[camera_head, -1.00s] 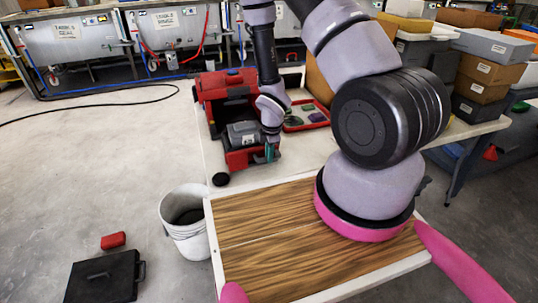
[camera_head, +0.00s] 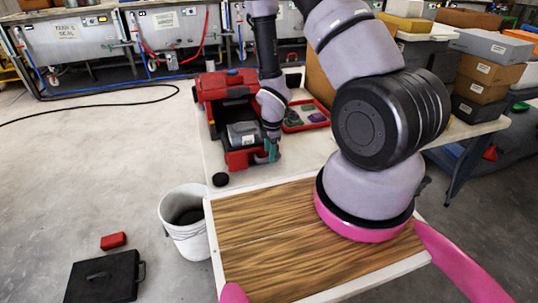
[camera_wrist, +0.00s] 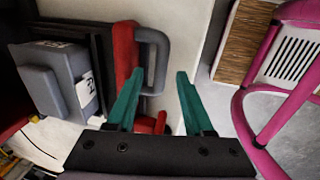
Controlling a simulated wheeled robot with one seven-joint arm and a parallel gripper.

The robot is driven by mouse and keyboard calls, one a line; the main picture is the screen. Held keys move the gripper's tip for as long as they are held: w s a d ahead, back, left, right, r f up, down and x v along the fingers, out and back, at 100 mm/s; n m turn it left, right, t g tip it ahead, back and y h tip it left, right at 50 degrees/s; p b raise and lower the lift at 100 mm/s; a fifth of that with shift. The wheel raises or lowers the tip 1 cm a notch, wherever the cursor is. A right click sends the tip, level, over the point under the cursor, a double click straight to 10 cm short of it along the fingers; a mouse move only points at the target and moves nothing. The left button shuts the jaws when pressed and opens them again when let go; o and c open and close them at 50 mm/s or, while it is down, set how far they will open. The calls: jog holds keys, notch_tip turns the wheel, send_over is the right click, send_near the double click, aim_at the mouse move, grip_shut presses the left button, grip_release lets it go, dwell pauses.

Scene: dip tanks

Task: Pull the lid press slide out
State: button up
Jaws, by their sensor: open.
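The red and black lid press (camera_head: 228,85) stands on the white table. Its dark slide juts toward me from under the red frame and bears a grey block (camera_head: 242,134) with a white label. The slide's red front (camera_head: 243,159) carries a grey loop handle, which shows in the wrist view (camera_wrist: 164,45). My gripper (camera_head: 269,151) is at the slide's front right. In the wrist view my open gripper (camera_wrist: 160,78) has teal fingers, with the handle's lower end between them, nearer the left finger. I cannot tell if they touch.
A red tray (camera_head: 290,129) with coloured pieces lies behind my gripper. A small black knob-like object (camera_head: 220,180) is at the table's left edge. A white bucket (camera_head: 184,232) stands on the floor. Wooden boards (camera_head: 262,215) in a white frame lie close to me.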

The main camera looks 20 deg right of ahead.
notch_tip(320, 180, up, 9)
jog(key=s, duration=0.1)
jog(key=shift+s+f, duration=0.2)
jog(key=shift+s, duration=0.1)
jog(key=shift+r, duration=0.1)
jog(key=d+r+m+t, duration=0.25)
jog(key=r+m, duration=0.75)
jog(key=r, duration=1.2)
jog(key=s+a+r+m+t+y, duration=0.1)
jog(key=s+r+m+t+y, duration=0.1)
jog(key=s+r+m, duration=1)
jog(key=s+r, duration=0.3)
jog(key=r, duration=0.3)
jog(key=shift+a+r+t, duration=0.3)
jog(key=shift+r+t, duration=0.05)
jog(key=shift+r, duration=0.05)
